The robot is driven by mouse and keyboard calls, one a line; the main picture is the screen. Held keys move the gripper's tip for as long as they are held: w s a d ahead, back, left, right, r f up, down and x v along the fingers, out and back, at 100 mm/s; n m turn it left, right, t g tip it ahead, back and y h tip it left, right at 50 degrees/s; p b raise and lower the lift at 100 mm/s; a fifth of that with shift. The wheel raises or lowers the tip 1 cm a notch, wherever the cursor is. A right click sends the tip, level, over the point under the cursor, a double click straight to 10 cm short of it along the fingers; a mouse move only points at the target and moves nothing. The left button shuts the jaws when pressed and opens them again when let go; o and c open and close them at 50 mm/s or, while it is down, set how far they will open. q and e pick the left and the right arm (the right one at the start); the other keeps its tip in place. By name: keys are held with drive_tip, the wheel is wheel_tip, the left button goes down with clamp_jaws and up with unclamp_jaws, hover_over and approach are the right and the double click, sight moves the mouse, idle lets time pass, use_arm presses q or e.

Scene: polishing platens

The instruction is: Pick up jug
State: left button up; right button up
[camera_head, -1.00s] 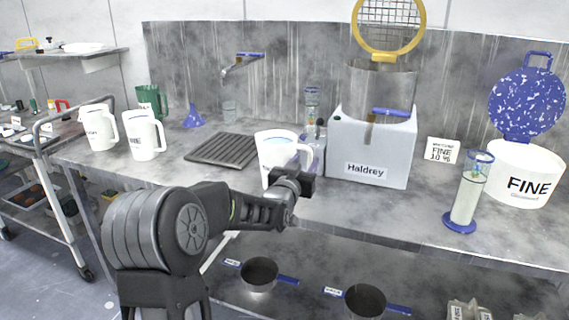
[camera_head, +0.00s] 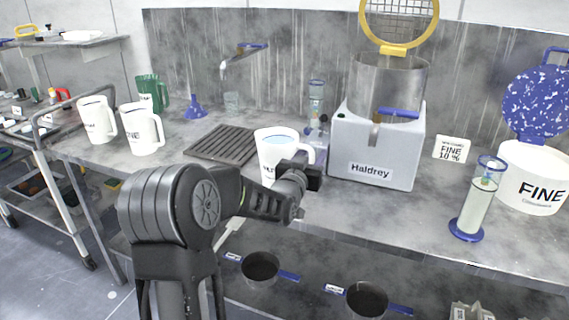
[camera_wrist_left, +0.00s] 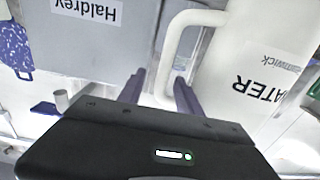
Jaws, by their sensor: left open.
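A white jug (camera_head: 271,158) with pale blue liquid inside stands upright on the grey worktop, its handle towards the right. My left gripper (camera_head: 312,178) is open beside the handle and hides part of the jug's lower right side. In the left wrist view the jug (camera_wrist_left: 245,65) appears upside down with "WATER" on it. Its handle (camera_wrist_left: 170,45) reaches down between the two open fingertips (camera_wrist_left: 160,85); I cannot tell whether they touch it. My right gripper is out of view.
The Haldrey machine (camera_head: 375,150) stands close to the right of the jug. A dark ridged drain mat (camera_head: 222,145) lies to its left. A glass cylinder (camera_head: 474,205) and the FINE tub (camera_head: 535,175) stand farther right. Pans (camera_head: 262,268) sit on the lower shelf.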

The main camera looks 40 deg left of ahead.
use_arm(q)
drive_tip(key=shift+c, duration=0.4)
clamp_jaws()
idle(1.0)
drive_tip(key=shift+r, duration=0.2)
